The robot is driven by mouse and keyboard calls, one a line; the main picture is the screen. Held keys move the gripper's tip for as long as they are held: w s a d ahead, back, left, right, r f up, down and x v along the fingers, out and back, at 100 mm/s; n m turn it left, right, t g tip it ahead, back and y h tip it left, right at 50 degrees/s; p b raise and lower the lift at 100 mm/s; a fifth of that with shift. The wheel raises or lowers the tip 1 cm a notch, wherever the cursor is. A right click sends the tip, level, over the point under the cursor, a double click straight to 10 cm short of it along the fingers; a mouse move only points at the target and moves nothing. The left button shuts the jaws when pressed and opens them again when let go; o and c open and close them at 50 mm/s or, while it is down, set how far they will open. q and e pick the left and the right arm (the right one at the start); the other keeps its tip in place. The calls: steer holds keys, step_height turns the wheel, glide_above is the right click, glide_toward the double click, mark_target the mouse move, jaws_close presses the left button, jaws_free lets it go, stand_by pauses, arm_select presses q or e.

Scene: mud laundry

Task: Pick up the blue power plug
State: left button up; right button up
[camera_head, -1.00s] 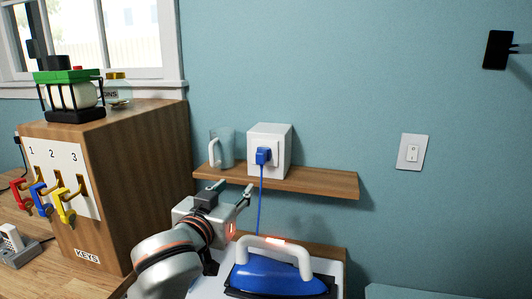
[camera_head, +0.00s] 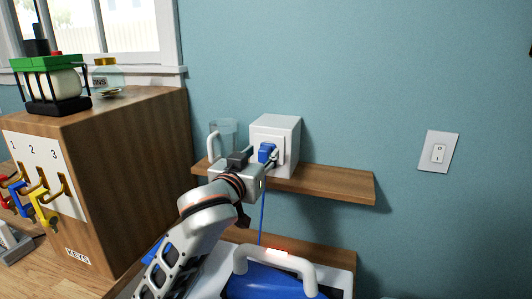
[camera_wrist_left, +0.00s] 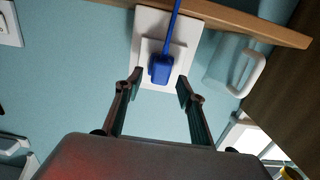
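The blue power plug (camera_head: 267,151) sits in the front face of a white outlet box (camera_head: 277,130) on a wooden shelf. In the left wrist view the plug (camera_wrist_left: 161,69) lies between and just beyond the fingertips, with its blue cord running from it. My left gripper (camera_wrist_left: 157,88) is open, its two fingers on either side of the plug and apart from it. In the head view the left gripper (camera_head: 262,160) is right at the plug and partly covers the box's lower front. My right gripper is not in view.
A clear mug (camera_head: 223,138) stands on the shelf (camera_head: 335,184) left of the box. A blue iron (camera_head: 270,282) lies below. A wooden key cabinet (camera_head: 135,160) stands close on the left. A light switch (camera_head: 438,152) is on the wall at right.

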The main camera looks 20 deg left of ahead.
arm_select(q)
steer(key=shift+w, duration=0.8)
jaws_close()
steer(key=shift+r, duration=0.1)
